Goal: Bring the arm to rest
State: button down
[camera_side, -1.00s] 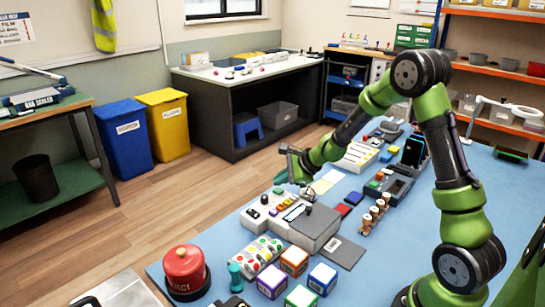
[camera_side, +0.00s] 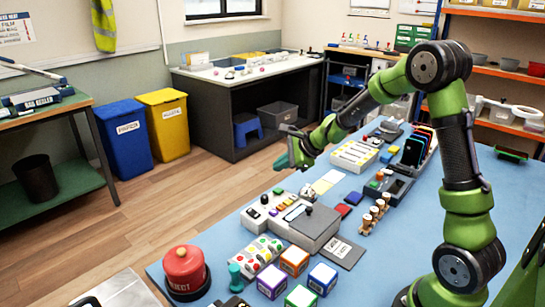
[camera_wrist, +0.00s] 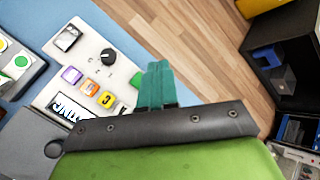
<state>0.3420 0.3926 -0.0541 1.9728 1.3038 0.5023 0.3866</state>
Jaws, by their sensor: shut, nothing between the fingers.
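My arm is green and black and arches over the blue table (camera_side: 390,262) from the right in the side view. My gripper (camera_side: 281,162) is raised above the table's far left edge, beyond the grey control box (camera_side: 310,226). Its teal fingers (camera_wrist: 156,85) are pressed together with nothing between them in the wrist view. The gripper is apart from everything on the table. The control box, with a black knob and coloured buttons, lies below the gripper in the wrist view (camera_wrist: 92,55).
A red REJECT button (camera_side: 186,270), coloured cubes (camera_side: 294,262) and a panel of coloured dots (camera_side: 256,254) stand at the front of the table. The wooden floor (camera_side: 225,190) is open to the left.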

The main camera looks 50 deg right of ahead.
dwell(0.4)
jog(key=s+a+n, duration=0.1)
jog(key=s+a+n+g+y, duration=0.1)
jog(key=shift+s+f+n, duration=0.15)
jog(key=shift+f+n, duration=0.15)
jog(key=shift+f, duration=0.05)
jog(key=s+a+r+n, duration=0.4)
jog(key=s+n, duration=0.2)
jog(key=s, duration=0.1)
jog(key=s+a+r+n, duration=0.4)
jog(key=s+n, duration=0.2)
jog(key=s, duration=0.2)
jog(key=s+a+r+n, duration=0.4)
jog(key=s+r+n, duration=0.1)
jog(key=s, duration=0.3)
jog(key=shift+s+a+n+g+h, duration=0.25)
jog(key=shift+a+n+g+h, duration=0.15)
jog(key=shift+n, duration=0.1)
